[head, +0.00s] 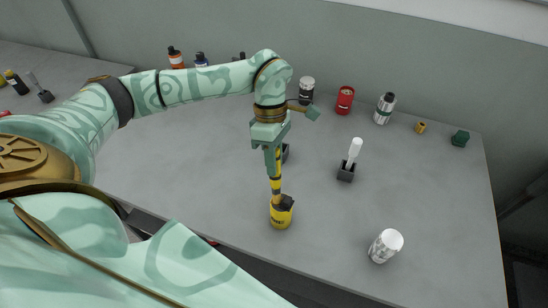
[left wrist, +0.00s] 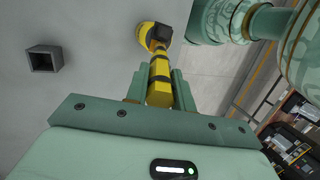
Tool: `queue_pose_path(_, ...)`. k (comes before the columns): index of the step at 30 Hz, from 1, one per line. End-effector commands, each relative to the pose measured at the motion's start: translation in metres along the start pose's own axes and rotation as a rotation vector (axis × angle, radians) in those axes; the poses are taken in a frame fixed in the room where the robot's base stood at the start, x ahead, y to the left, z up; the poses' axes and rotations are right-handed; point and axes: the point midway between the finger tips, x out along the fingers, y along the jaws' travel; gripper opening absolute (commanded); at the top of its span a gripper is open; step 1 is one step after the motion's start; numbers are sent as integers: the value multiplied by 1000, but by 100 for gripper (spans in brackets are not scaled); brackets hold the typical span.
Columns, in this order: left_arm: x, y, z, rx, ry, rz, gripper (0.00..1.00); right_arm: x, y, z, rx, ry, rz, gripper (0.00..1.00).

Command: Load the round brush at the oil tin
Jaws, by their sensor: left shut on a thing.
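My left gripper (head: 273,168) is shut on the yellow and black striped handle of a brush (head: 275,185). The handle points down, tilted slightly. The brush also shows in the left wrist view (left wrist: 160,82), between the fingers. A yellow tin (head: 280,217) stands near the table's front edge, directly below the gripper. It shows beyond the handle in the left wrist view (left wrist: 145,34). My right gripper is out of view.
A dark holder (head: 285,153), partly behind my gripper, looks empty in the left wrist view (left wrist: 43,59). Another holder (head: 346,172) bears a white-handled tool. A white cylinder (head: 385,245) is at front right. A red can (head: 345,100) and other containers line the back.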

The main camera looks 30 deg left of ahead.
Motion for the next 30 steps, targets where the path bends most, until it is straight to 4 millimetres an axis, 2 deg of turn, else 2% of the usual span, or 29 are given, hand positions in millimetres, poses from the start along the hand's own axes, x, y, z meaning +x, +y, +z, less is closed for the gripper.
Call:
queue_pose_path(13,-1,-1,0,0,2,-2,2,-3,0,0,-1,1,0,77)
queue_pose_path(30,-53,-17,9,0,1,0,2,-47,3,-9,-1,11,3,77)
